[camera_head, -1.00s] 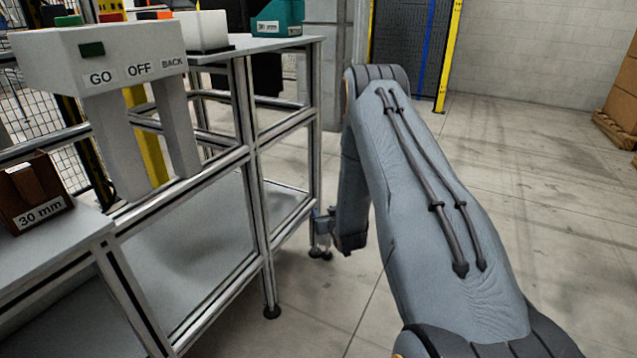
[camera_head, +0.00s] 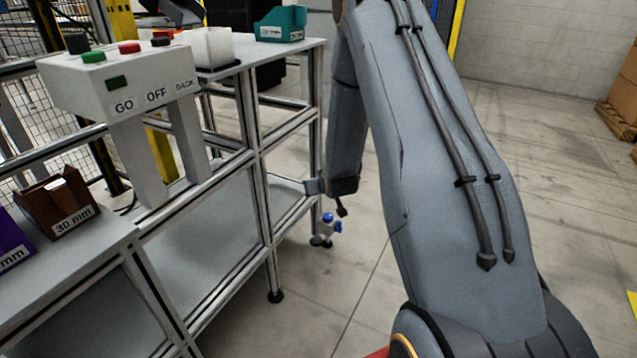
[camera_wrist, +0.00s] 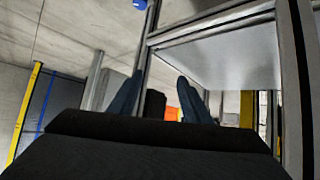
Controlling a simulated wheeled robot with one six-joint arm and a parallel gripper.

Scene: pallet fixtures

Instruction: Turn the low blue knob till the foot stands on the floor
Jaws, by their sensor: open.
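The blue knob (camera_head: 328,218) sits low at the bench's far right leg, just above the floor. A second blue part is beside it, to the right. The dark foot (camera_head: 319,242) is under the knob; I cannot tell whether it touches the floor. My gripper (camera_head: 314,187) is above the knob, apart from it, by the bench leg; my wrist partly hides it. In the wrist view, the two blue-grey fingers of my gripper (camera_wrist: 160,80) stand apart with nothing between them. A bit of the blue knob (camera_wrist: 139,4) shows at that view's top edge.
The bench frame (camera_head: 262,205) with its shelves stands left of my arm. Another bench foot (camera_head: 275,297) stands on the floor nearer me. A control box (camera_head: 120,85), a brown bin (camera_head: 58,205) and a teal bin (camera_head: 281,24) are on the bench.

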